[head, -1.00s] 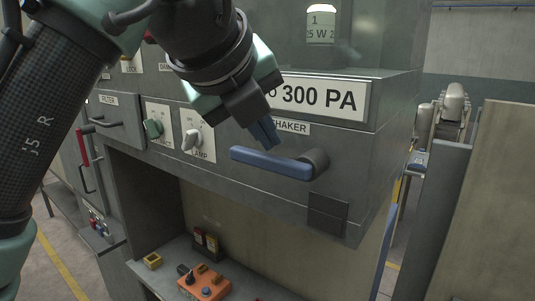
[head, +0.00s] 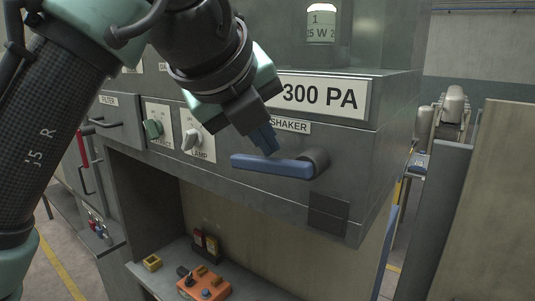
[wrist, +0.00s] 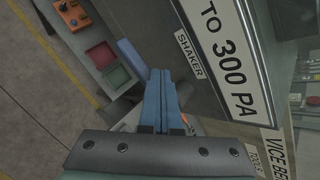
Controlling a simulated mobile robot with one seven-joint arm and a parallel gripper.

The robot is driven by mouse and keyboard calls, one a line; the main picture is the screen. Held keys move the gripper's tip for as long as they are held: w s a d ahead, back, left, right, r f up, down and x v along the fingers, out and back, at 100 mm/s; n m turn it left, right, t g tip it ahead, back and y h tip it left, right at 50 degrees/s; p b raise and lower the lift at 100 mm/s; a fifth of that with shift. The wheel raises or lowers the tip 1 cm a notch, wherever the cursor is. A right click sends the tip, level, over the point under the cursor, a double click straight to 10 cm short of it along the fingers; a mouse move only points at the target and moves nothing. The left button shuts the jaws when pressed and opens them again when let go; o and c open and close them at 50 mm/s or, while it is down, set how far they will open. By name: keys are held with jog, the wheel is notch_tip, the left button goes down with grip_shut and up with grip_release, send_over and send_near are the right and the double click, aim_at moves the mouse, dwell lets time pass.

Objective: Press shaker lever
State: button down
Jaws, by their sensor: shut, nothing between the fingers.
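The shaker lever (head: 265,165) is a blue bar on a dark round hub (head: 318,160), below the SHAKER label (head: 290,126) on the grey cabinet front. It points left from the hub and lies nearly level. My gripper (head: 270,149) is shut and empty, its blue fingers pointing down at the top of the bar near its middle. The fingertips look to be at or touching the bar; exact contact is hard to tell. In the wrist view, the closed fingers (wrist: 160,75) cover part of the lever (wrist: 131,56).
An open bay below holds an orange control box (head: 204,284). A tan panel (head: 490,200) stands to the right.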

jog(key=shift+s+f+b, duration=0.1)
jog(key=shift+f+b, duration=0.8)
jog(key=shift+f, duration=0.75)
dwell(0.8)
jog(key=shift+r, duration=0.1)
jog(key=shift+d+r+p, duration=0.1)
jog(key=shift+r+p, duration=2.25)
jog(key=shift+r, duration=0.1)
jog(key=shift+r, duration=0.1)
notch_tip(320, 180, up, 5)
jog(key=p, duration=0.5)
send_over(267, 164)
